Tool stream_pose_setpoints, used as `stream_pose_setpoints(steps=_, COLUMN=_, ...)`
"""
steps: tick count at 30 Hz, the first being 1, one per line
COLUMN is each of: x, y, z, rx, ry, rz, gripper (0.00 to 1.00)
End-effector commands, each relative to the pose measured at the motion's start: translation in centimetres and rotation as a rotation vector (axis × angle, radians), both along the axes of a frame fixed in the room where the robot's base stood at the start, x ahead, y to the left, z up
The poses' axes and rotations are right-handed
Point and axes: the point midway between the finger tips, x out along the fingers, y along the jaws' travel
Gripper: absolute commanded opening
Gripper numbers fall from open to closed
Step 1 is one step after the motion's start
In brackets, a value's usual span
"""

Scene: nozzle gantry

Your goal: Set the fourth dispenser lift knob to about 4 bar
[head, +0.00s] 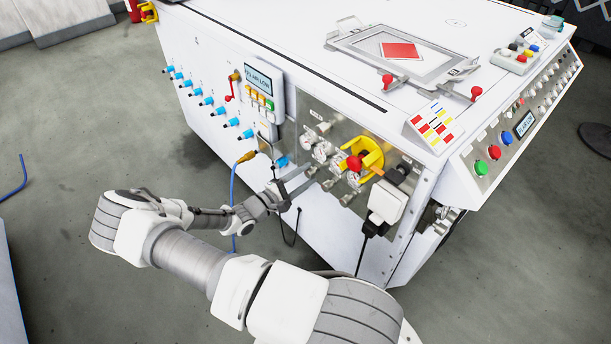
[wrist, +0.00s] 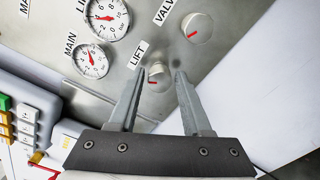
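The lift knob (wrist: 158,77) is a small round silver knob with a red pointer line, beside a LIFT label on a metal panel in the wrist view. The red line lies nearly level in the picture. My gripper (wrist: 158,73) is open, with one finger on each side of the knob. A gap shows between the knob and each finger, but depth is hard to judge. In the head view my gripper (head: 302,177) is at the lower left of the metal panel (head: 328,112).
The MAIN gauge (wrist: 91,62) and the VALVE knob (wrist: 197,28) sit close by. In the head view a yellow-and-red switch (head: 362,160) and a white plug (head: 386,203) stick out to the right. A blue hose (head: 233,190) hangs left of the gripper.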

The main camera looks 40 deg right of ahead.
Motion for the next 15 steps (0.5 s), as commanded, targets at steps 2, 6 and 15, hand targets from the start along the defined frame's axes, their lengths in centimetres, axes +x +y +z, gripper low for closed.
stream_pose_setpoints(steps=2, x=0.0, y=0.0, z=0.0, rx=0.000, ry=0.000, rz=0.000, gripper=0.65)
stream_pose_setpoints(steps=6, x=0.0, y=0.0, z=0.0, rx=0.000, ry=0.000, rz=0.000, gripper=0.66)
stream_pose_setpoints(steps=15, x=0.0, y=1.1, z=0.1, rx=0.001, ry=0.000, rz=0.003, gripper=0.66)
